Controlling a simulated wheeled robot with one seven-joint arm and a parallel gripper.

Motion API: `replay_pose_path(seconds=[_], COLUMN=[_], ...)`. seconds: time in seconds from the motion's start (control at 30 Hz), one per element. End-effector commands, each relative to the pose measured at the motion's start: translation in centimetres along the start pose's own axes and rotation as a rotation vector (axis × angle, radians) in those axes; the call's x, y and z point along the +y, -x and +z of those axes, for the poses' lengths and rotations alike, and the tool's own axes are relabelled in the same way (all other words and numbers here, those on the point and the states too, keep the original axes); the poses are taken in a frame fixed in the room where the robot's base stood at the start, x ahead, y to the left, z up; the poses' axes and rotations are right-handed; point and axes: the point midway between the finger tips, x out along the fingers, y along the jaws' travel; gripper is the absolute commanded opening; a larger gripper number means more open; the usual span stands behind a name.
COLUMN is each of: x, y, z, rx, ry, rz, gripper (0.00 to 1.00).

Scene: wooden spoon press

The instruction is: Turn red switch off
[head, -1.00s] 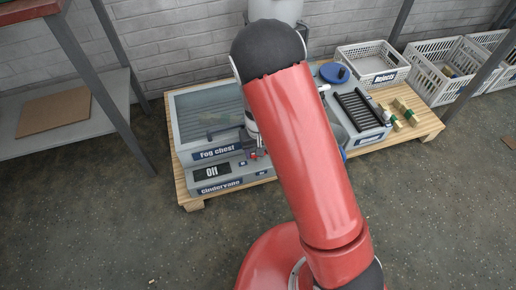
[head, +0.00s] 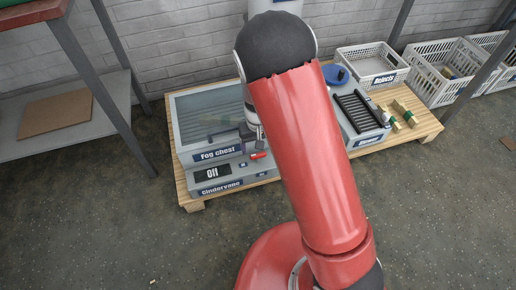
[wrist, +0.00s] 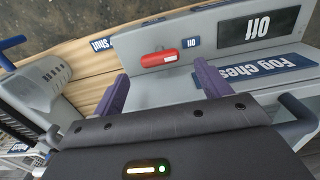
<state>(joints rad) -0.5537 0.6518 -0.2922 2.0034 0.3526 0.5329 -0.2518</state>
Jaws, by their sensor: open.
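In the wrist view the switch (wrist: 159,58) lies flat across a grey panel, beside a small "Off" label (wrist: 194,43). A black display (head: 212,173) on the front reads "Off". My gripper (wrist: 163,80) is open and empty. Its two purple fingers are apart, with the switch a little beyond their tips and between them in the picture. I see no contact. In the head view my arm hides most of the gripper.
The Fog Chest's glass lid (head: 208,110) and blue handle (head: 223,131) are close to my wrist. A roller unit (head: 358,112) stands to the right on the same wooden pallet (head: 432,128). White crates (head: 372,66) stand behind right. The floor in front is clear.

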Motion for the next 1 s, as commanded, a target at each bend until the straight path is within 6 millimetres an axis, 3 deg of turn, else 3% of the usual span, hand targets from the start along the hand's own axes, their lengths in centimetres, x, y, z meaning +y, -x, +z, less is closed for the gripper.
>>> replay_pose_path(seconds=[0.1, 0.23, 0.83, 0.93, 1.0], x=[0.0, 0.0, 0.1, 0.3, 0.8], y=[2.1, 3.3, 3.7, 5.4, 7.9], z=[0.0, 0.0, 0.0, 0.2, 0.6], rx=[0.002, 0.000, 0.001, 0.015, 0.034], ry=[0.000, -0.001, -0.002, -0.011, -0.025], rz=[0.000, 0.001, 0.000, -0.013, -0.030], gripper=[0.76, 0.76, 0.76, 0.76, 0.76])
